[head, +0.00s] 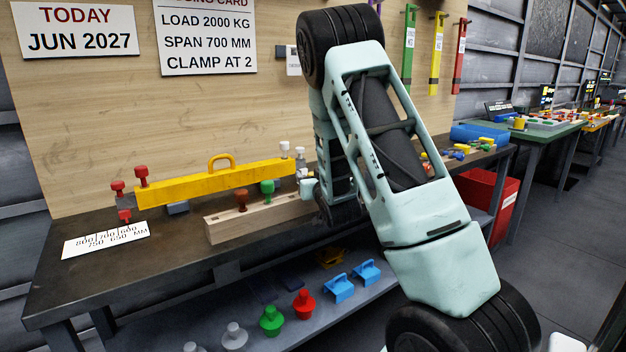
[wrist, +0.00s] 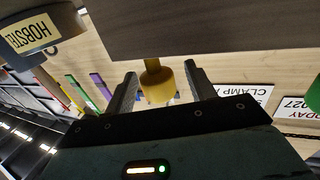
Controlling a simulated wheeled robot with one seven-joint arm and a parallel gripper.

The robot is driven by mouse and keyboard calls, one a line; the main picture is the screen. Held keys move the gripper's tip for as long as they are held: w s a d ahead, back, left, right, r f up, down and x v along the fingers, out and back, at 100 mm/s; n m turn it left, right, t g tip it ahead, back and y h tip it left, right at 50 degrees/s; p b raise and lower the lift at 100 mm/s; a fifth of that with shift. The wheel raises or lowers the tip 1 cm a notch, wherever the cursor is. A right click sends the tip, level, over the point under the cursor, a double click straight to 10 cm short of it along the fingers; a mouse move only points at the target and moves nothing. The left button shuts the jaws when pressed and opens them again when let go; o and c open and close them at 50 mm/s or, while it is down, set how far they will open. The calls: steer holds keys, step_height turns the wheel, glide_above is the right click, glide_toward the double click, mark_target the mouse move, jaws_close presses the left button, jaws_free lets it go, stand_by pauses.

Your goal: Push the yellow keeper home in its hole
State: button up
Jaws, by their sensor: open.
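The yellow keeper (wrist: 158,86) shows in the wrist view, which is upside down. Its wide knob lies between my gripper's two fingers, and its narrower stem runs to the edge of a brown block (wrist: 205,28). How deep the stem sits cannot be told. My gripper (wrist: 160,88) is open, with a finger on each side of the knob; contact is not clear. In the head view my arm hides the yellow keeper and the gripper. The wooden block (head: 232,226) there carries a red keeper (head: 241,198) and a green keeper (head: 267,190).
A yellow beam with a handle (head: 210,181) stands behind the block. A white scale card (head: 105,240) lies at the bench's left. The lower shelf holds a green knobbed piece (head: 271,320), a red one (head: 304,304) and blue brackets (head: 339,289). A red bin (head: 492,205) stands right.

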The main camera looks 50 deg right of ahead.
steer(key=shift+x, duration=0.75)
steer(key=c, duration=1)
steer(key=shift+c, duration=0.2)
